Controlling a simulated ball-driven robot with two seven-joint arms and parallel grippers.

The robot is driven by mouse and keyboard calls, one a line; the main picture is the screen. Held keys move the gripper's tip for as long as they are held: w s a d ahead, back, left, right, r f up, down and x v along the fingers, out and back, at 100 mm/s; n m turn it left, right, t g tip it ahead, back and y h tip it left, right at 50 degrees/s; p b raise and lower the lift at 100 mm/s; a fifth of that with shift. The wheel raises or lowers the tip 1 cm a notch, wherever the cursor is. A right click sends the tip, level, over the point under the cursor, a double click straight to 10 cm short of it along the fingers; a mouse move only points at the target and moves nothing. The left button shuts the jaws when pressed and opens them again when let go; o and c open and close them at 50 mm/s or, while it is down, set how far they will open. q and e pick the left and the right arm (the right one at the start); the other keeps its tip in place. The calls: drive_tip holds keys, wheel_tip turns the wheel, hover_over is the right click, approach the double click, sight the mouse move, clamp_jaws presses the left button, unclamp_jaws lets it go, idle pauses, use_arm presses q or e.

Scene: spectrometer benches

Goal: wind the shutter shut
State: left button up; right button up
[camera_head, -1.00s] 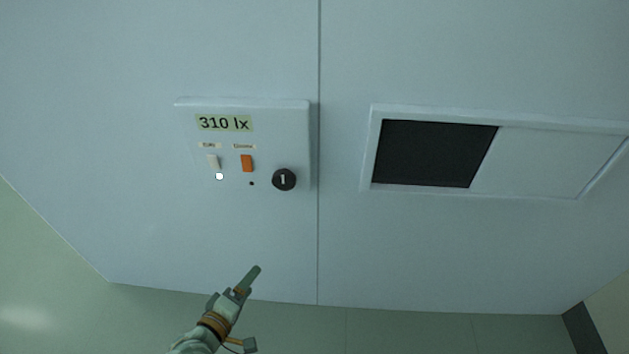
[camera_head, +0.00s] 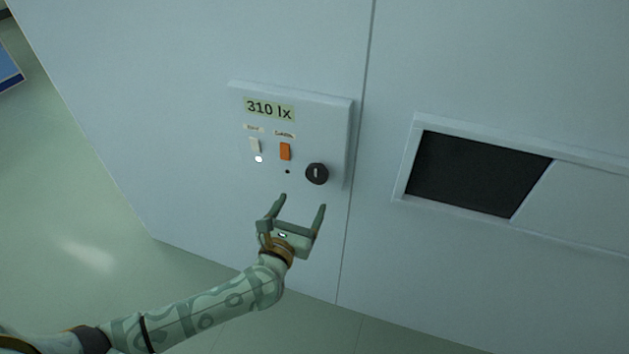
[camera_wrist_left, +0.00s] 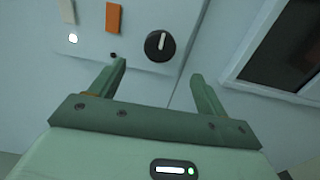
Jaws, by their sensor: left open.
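The control panel (camera_head: 315,105) is a pale box on the wall with a "310 lx" readout (camera_head: 269,110). It carries a white rocker (camera_head: 254,146), a lit white lamp (camera_head: 258,159), an orange rocker (camera_head: 285,152), a small dark dot (camera_head: 287,171) and a round black knob (camera_head: 317,174) with a pale upright mark. The knob also shows in the left wrist view (camera_wrist_left: 160,46). The shutter window (camera_head: 476,174) shows a dark opening, with a pale shutter panel (camera_head: 585,209) to its right. My left gripper (camera_head: 302,202) is open and empty, just below the knob, fingers pointing up toward it.
The pale wall has a vertical seam (camera_head: 357,150) between panel and window. A green floor (camera_head: 100,220) lies at the left and below. A blue object (camera_head: 8,72) shows at the far left edge. The wall around the panel is clear.

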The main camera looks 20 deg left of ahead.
sight(316, 177)
use_arm(q)
drive_tip(key=w+b, duration=0.1)
drive_tip(key=w, duration=0.8)
drive_tip(key=shift+w+d, duration=0.15)
drive_tip(key=shift+w, duration=0.05)
drive_tip(key=c, duration=1)
